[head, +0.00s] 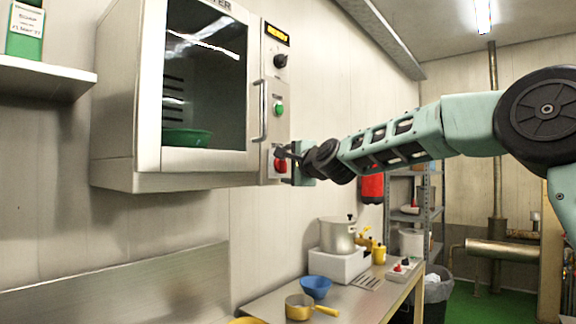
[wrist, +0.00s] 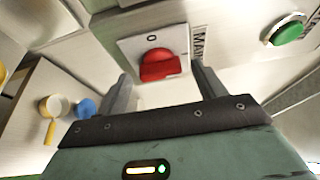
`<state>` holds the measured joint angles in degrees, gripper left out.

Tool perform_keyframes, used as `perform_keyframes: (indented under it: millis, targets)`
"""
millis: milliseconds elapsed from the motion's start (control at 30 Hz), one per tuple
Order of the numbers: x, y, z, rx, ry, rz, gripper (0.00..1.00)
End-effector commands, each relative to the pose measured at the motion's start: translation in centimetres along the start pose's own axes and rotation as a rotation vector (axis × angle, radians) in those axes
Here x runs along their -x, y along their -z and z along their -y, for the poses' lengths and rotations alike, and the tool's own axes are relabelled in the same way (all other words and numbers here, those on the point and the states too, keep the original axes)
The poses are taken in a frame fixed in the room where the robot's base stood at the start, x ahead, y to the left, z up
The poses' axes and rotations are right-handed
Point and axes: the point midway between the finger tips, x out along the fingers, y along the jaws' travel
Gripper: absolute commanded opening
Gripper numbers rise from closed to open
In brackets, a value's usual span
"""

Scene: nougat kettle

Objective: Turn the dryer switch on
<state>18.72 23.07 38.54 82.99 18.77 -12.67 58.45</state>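The dryer (head: 200,95) is a wall-mounted steel cabinet with a dark glass door and a control strip on its right. Its red rotary switch (head: 280,165) is low on that strip. In the wrist view the red switch (wrist: 158,65) sits on a pale square plate marked "0" and "MAIN". My gripper (head: 288,152) is at the switch in the head view. In the wrist view my gripper (wrist: 163,88) is open, with one finger on each side of the red knob. I cannot tell whether either finger touches it.
A green button (head: 279,109) and a black knob (head: 280,61) are above the switch, and a vertical door handle (head: 260,110) is to its left. Below is a bench with a pot (head: 338,235), a blue bowl (head: 315,287) and a yellow-handled pan (head: 300,306).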

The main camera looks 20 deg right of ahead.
Motion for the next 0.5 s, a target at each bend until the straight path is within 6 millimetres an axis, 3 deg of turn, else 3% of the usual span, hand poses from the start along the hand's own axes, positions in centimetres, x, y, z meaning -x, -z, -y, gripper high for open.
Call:
perform_keyframes:
  millis: [300, 500]
  targets:
    - [0.2, -0.1, 0.0, 0.002, 0.002, 0.001, 0.69]
    - [2.5, 0.1, -0.4, 0.005, 0.003, -0.001, 0.69]
